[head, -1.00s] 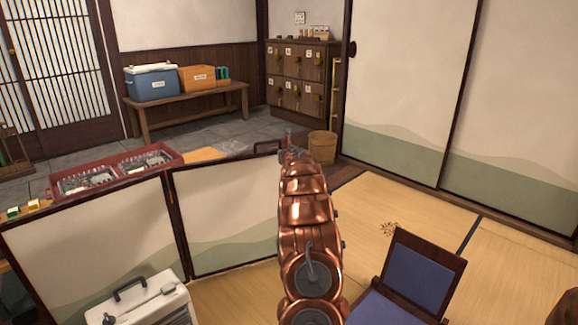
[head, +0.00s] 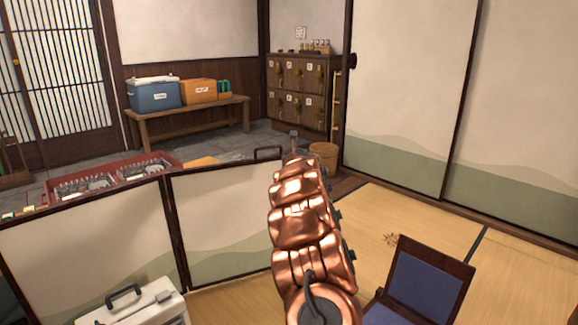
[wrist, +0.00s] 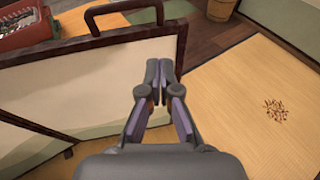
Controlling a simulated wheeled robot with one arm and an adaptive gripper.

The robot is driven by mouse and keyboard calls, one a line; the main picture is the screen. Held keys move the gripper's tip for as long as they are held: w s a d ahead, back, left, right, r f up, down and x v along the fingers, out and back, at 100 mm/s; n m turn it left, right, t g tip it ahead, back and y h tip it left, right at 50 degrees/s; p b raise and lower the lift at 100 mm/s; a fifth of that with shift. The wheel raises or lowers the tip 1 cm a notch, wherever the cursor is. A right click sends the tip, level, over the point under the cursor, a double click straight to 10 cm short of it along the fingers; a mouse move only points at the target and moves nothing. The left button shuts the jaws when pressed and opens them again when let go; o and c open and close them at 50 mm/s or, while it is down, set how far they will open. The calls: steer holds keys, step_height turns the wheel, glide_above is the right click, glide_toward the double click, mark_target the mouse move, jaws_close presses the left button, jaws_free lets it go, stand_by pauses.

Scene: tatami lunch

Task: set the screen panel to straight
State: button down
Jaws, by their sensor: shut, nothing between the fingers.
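The folding screen has a left panel (head: 90,240) and a right panel (head: 225,210), cream with green hills and dark frames, meeting at a dark hinge post. Their top edges meet at a slight angle. A dark handle (head: 268,149) stands on the right panel's top; it also shows in the wrist view (wrist: 124,8). My gripper (wrist: 160,66) is shut and empty, seen in front of the right panel's right edge frame in the wrist view. I cannot tell whether it touches the frame. In the head view my copper arm hides the panel's right end and most of the gripper.
A white case (head: 135,303) stands before the left panel. A blue floor chair (head: 425,280) is at lower right. A red crate (head: 115,177) is behind the screen, and a wooden bucket (head: 323,157) stands beyond my arm.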

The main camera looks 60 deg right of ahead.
steer(key=shift+b+v, duration=0.3)
steer(key=shift+v, duration=1.05)
